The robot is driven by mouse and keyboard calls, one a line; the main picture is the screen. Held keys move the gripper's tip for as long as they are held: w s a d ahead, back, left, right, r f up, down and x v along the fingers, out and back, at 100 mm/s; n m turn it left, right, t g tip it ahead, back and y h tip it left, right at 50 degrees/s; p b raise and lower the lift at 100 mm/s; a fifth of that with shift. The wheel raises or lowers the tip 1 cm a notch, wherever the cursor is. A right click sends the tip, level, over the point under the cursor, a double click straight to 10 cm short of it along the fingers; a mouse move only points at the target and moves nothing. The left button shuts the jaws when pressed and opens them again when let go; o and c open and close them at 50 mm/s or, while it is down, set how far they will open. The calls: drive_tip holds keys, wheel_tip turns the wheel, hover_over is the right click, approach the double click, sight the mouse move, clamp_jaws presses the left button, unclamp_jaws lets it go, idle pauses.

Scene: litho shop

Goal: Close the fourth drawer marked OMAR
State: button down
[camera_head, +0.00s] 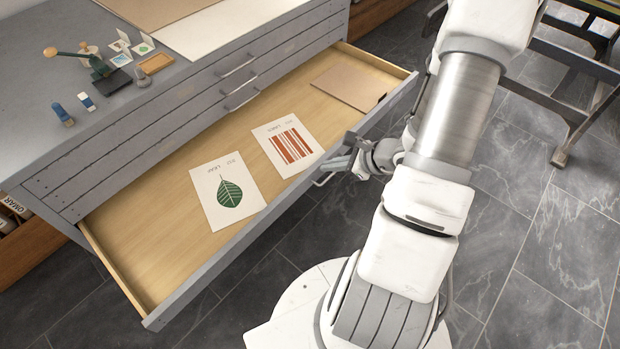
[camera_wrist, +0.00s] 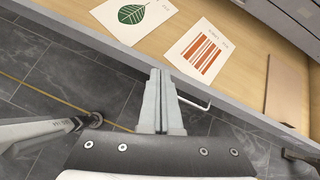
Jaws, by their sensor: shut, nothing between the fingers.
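A wide wooden drawer (camera_head: 130,240) stands pulled far out of the grey flat-file cabinet (camera_head: 150,130). Its grey front panel (camera_head: 230,258) faces me, and any name on its outer face is hidden. Closed drawer fronts with handles show above it. My gripper (camera_head: 340,166) is at the outside of the drawer front, right of its middle. In the wrist view my gripper (camera_wrist: 159,80) has its fingers together, empty, with the tips at the front panel's edge. The drawer's wire handle (camera_wrist: 200,104) is just right of the fingers; I cannot tell whether they touch.
In the drawer lie a leaf print (camera_head: 228,190), a red-striped print (camera_head: 288,145) and a brown folder (camera_head: 350,87). Small tools and cards sit on the cabinet top. A dark metal frame (camera_head: 575,75) stands at right.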

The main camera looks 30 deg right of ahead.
drive_tip(key=s+d+f+m+h+b, duration=0.1)
drive_tip(key=s+d+f+m, duration=0.3)
drive_tip(key=f, duration=0.4)
drive_tip(key=b, duration=0.4)
approach(307, 181)
drive_tip(key=shift+h, duration=0.3)
drive_tip(key=x, duration=0.5)
drive_tip(key=shift+s+a+f, duration=0.15)
drive_tip(key=shift+s+f, duration=0.1)
drive_tip(key=shift+s, duration=0.2)
drive_tip(key=shift+w+a+r+m, duration=0.1)
drive_tip(key=shift+w+a+m, duration=0.2)
drive_tip(key=shift+w, duration=0.35)
